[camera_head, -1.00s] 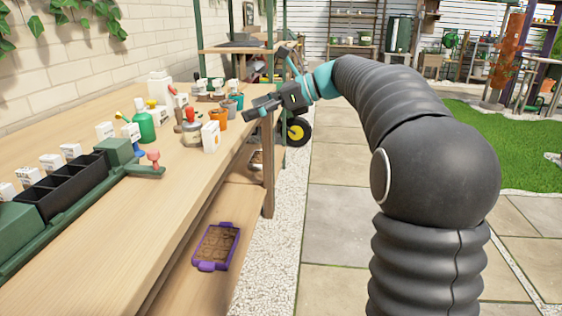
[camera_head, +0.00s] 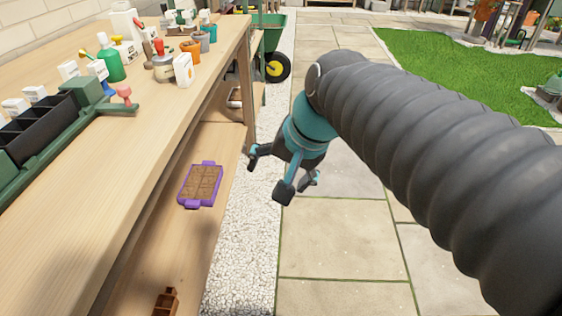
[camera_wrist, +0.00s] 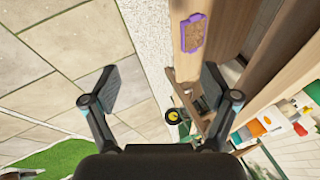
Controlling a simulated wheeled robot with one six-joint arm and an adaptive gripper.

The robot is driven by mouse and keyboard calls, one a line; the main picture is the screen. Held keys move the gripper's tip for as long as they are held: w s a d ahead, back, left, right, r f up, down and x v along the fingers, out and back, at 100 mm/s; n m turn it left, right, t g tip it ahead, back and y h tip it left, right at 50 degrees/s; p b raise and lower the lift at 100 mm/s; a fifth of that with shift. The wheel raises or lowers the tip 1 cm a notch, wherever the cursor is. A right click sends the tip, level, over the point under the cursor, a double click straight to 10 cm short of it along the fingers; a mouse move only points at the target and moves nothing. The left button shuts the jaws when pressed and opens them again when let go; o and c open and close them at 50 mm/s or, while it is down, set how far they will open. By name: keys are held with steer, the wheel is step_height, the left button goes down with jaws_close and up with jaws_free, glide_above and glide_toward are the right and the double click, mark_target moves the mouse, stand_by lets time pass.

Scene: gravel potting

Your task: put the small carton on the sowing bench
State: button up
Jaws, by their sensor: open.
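A small white carton (camera_head: 183,70) stands upright on the long wooden bench (camera_head: 130,158), near its right edge. Several other small white cartons, such as this one (camera_head: 69,70), stand further left on the bench. I cannot tell which of them is the task's carton. My gripper (camera_head: 268,177) is open and empty, over the gravel strip to the right of the bench, apart from all the cartons.
A purple-rimmed tray (camera_head: 183,201) of soil lies on the lower shelf, with a brown object (camera_head: 166,302) nearer. A green bottle (camera_head: 110,60), a jar (camera_head: 163,68) and an orange pot (camera_head: 190,50) crowd the bench top. A wheelbarrow (camera_head: 268,20) stands beyond. Paving to the right is clear.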

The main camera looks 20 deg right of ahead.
steer(key=s+d+f+n+h, duration=0.2)
steer(key=s+d+f+n, duration=0.1)
steer(key=s+f+n, duration=0.3)
steer(key=shift+s+d+t+h, duration=0.3)
steer(key=shift+s+t, duration=0.1)
steer(key=shift+s, duration=0.05)
stand_by(0.8)
